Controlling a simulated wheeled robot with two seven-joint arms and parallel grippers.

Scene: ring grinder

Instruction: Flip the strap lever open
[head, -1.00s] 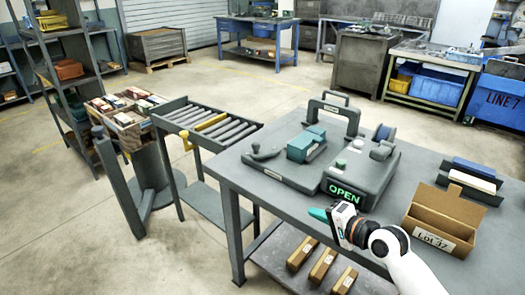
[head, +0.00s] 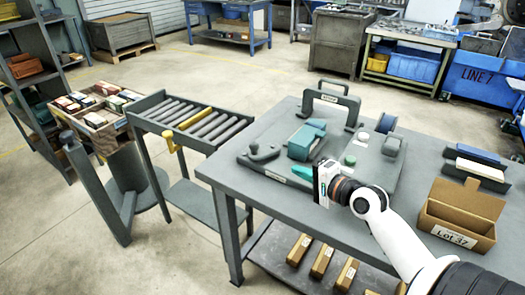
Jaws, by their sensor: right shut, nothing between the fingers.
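My right gripper (head: 303,173) comes in from the lower right with teal fingertips shut and empty. It is over the front of the grey bench device (head: 258,169), in front of the teal block (head: 305,140). A dark grey lever-like handle with a rounded knob (head: 262,151) lies low at the left end of the device. I cannot tell for sure whether it is the strap lever. A dark arch (head: 331,98) stands behind the block. The gripper and wrist hide the device's front, where the OPEN sign was. My left gripper is not in view.
The grey workbench (head: 245,187) has an open cardboard box (head: 455,212) at the right. A blue spool (head: 386,123) sits at the device's back right. A roller conveyor (head: 190,120) with a yellow handle stands left of the bench. Bare benchtop lies between device and box.

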